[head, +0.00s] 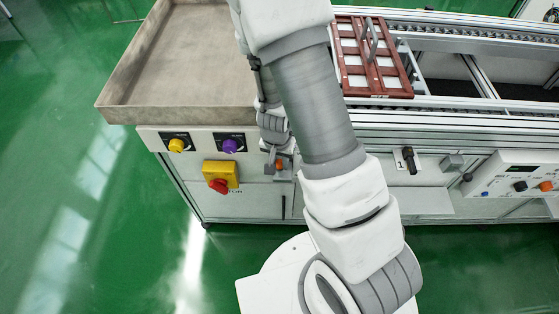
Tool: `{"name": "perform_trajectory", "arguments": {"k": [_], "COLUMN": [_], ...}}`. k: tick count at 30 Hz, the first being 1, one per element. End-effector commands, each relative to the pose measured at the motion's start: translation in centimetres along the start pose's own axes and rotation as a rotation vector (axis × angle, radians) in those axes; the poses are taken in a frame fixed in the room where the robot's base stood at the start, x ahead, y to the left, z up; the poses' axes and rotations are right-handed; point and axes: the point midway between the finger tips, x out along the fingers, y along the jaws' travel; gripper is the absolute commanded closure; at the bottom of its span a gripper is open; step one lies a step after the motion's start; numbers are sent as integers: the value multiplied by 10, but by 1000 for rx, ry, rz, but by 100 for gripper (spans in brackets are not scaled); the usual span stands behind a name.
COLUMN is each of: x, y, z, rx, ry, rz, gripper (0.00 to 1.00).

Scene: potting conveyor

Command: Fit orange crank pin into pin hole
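My arm reaches forward and down, and my gripper (275,157) is at the front panel of the machine, right of the purple knob. I cannot make out a pin hole; the gripper and arm cover part of the panel there.
Left of my gripper are a yellow knob (176,145), a purple knob (230,145) and a yellow box with a red switch (219,184). A grey tray (150,112) is above. Right are a black lever (409,160), a control box (515,172) and a red-brown rack (378,93) on the conveyor.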

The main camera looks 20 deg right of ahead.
Motion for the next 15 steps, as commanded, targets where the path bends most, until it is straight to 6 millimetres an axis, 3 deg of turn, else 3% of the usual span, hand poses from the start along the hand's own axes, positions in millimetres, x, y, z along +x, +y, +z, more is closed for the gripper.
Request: {"name": "perform_trajectory", "arguments": {"k": [1, 5, 15], "x": [0, 0, -4], "y": [0, 0, 0], "z": [0, 0, 0], "rx": [0, 0, -1], "ry": [0, 0, 0], "rz": [1, 1, 1], "gripper": [62, 39, 39]}}
